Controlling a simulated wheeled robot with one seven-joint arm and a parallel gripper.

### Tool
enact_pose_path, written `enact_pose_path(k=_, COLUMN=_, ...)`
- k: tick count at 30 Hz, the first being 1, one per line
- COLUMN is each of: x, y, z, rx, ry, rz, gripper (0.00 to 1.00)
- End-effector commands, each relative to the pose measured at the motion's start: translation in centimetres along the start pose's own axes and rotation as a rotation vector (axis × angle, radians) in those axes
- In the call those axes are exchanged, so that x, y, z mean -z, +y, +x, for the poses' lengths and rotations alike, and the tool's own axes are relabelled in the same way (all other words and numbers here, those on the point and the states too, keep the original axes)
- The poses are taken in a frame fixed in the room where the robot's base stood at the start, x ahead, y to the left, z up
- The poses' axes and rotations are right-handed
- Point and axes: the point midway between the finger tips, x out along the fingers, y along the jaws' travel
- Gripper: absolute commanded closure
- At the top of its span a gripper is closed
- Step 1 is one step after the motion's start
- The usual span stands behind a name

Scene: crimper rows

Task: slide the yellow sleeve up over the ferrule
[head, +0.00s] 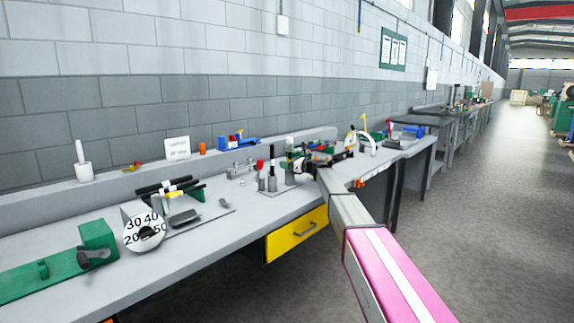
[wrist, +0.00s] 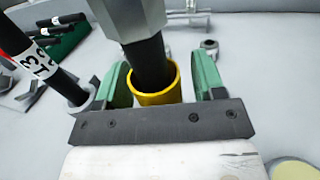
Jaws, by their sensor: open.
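The yellow sleeve (wrist: 155,97) sits around a black hose (wrist: 150,65) in the wrist view. Above it on the hose is the grey hex-sided metal ferrule (wrist: 130,18), with a stretch of bare hose between the two. My gripper (wrist: 163,80) is open, with one green finger on each side of the sleeve. A small gap seems to show between each finger and the sleeve. In the head view my gripper (head: 308,167) is over the bench, and the sleeve is too small and covered to tell.
A black rod with a white label (wrist: 38,60) stands in a grey ring close left of my gripper. Red-topped and black-topped pieces (head: 260,172) stand near it on the bench (head: 225,225). A numbered white dial (head: 135,228) and a green tool (head: 45,277) lie left. A yellow drawer (head: 285,241) is below.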

Motion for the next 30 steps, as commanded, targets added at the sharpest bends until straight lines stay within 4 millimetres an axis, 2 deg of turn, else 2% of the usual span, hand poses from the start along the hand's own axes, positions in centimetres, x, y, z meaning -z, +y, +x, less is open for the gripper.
enact_pose_path(k=7, x=0.0, y=0.0, z=0.1, rx=0.001, ry=0.0, rz=0.0, gripper=0.37)
enact_pose_path(k=12, x=0.0, y=0.0, z=0.1, rx=0.0, ry=0.0, rz=0.0, gripper=0.92)
enact_pose_path(k=13, x=0.0, y=0.0, z=0.1, rx=0.0, ry=0.0, rz=0.0, gripper=1.0)
enact_pose_path(k=17, x=-0.2, y=0.0, z=0.1, rx=0.0, ry=0.0, rz=0.0, gripper=1.0)
enact_pose_path(k=25, x=-3.4, y=0.0, z=0.1, rx=0.0, ry=-0.002, rz=-0.001, gripper=1.0)
enact_pose_path(k=30, x=-3.5, y=0.0, z=0.1, rx=0.0, ry=0.0, rz=0.001, gripper=1.0)
